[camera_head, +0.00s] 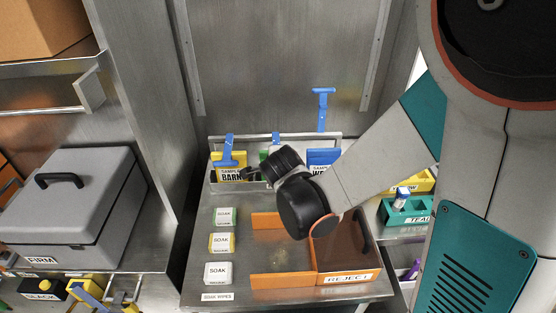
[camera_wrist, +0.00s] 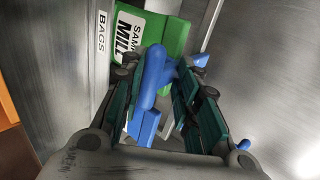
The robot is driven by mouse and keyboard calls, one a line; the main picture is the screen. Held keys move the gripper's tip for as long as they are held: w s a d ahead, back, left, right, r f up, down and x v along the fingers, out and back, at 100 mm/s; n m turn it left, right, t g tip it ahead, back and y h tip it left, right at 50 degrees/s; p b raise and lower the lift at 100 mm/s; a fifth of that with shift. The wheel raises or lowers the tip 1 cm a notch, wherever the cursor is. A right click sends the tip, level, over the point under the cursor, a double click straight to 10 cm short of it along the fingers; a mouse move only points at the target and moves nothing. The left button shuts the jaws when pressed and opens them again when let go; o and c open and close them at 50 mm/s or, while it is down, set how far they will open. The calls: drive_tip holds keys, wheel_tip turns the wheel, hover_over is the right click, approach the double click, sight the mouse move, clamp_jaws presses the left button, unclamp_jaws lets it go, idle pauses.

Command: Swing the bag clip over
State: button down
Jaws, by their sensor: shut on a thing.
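My gripper (camera_wrist: 160,78) is shut on a blue bag clip (camera_wrist: 153,70), whose bar runs between the fingers in the wrist view. Behind it is a green bag (camera_wrist: 177,36) with a white label reading SAMPLE MILL, partly covered. In the head view my gripper (camera_head: 257,173) is at the middle of the bag rack (camera_head: 221,187). Only a bit of the green bag (camera_head: 263,155) and the top of its clip (camera_head: 276,137) show there; my wrist hides the rest. How far that clip is turned, I cannot tell.
A yellow bag (camera_head: 238,158) with a slanting blue clip (camera_head: 227,148) is left on the rack. A blue bag (camera_head: 325,156) with an upright clip (camera_head: 322,108) is right. Soak wipe packs (camera_head: 221,243) and an orange REJECT bin (camera_head: 345,278) are in front. Metal walls stand close.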

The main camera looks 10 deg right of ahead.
drive_tip(key=shift+d+f, duration=0.1)
drive_tip(key=shift+f, duration=0.2)
drive_tip(key=c, duration=1.6)
unclamp_jaws()
drive_tip(key=shift+w+f, duration=0.15)
drive_tip(key=shift+w, duration=0.05)
drive_tip(key=shift+s, duration=0.15)
drive_tip(key=shift+v, duration=6.05)
